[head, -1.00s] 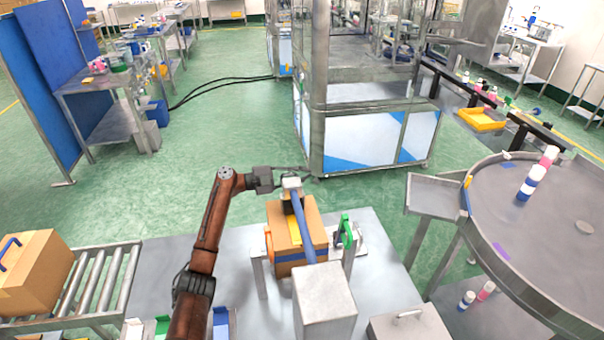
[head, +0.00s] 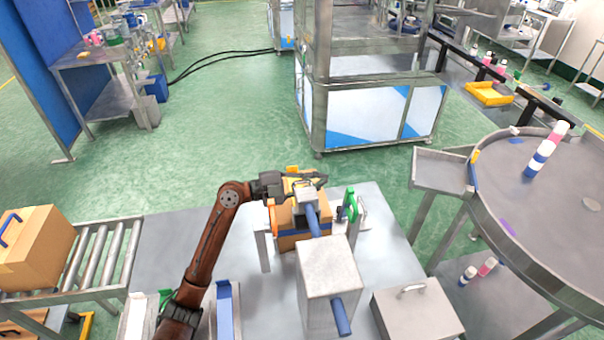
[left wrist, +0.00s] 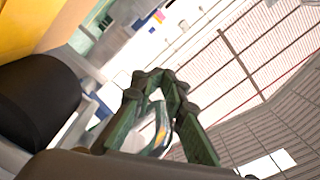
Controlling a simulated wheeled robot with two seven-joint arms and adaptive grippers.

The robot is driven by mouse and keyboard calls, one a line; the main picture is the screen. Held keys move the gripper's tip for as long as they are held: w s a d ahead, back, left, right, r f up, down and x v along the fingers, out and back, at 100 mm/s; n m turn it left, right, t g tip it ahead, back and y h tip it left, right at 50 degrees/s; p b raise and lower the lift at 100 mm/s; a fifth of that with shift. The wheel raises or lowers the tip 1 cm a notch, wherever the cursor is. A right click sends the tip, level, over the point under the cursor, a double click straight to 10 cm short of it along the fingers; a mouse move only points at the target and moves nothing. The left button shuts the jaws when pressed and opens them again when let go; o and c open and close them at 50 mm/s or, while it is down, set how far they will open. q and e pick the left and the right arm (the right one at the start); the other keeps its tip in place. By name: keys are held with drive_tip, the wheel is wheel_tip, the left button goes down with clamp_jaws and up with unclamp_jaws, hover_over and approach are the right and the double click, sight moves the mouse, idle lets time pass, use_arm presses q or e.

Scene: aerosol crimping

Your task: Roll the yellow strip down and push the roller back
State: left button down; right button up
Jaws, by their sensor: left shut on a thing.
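The carton (head: 284,222) stands in the fixture on the grey table, with a blue band across its near face. A piece of yellow (head: 292,169) shows at its far top edge; most of the strip is hidden. The roller's grey head (head: 307,199) is over the carton on a blue rod (head: 313,222) that runs through the grey block (head: 328,265). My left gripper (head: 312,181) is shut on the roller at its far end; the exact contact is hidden. In the left wrist view, a black rounded part (left wrist: 40,100) is close by, below a yellow-orange surface (left wrist: 45,22). My right gripper is out of view.
A green clamp (head: 349,205) stands right of the carton. A grey box with a handle (head: 415,310) is at the front right. A roller conveyor (head: 95,262) with another carton (head: 38,245) is at left. A round table (head: 540,215) is at right.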

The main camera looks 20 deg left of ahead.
use_arm(q)
drive_tip(key=c, duration=2.2)
unclamp_jaws()
drive_tip(key=shift+s+r, duration=0.1)
drive_tip(key=shift+r, duration=0.35)
drive_tip(key=shift+o, duration=0.6)
drive_tip(key=shift+f, duration=0.2)
drive_tip(key=v, duration=1.2)
drive_tip(key=shift+c, duration=0.5)
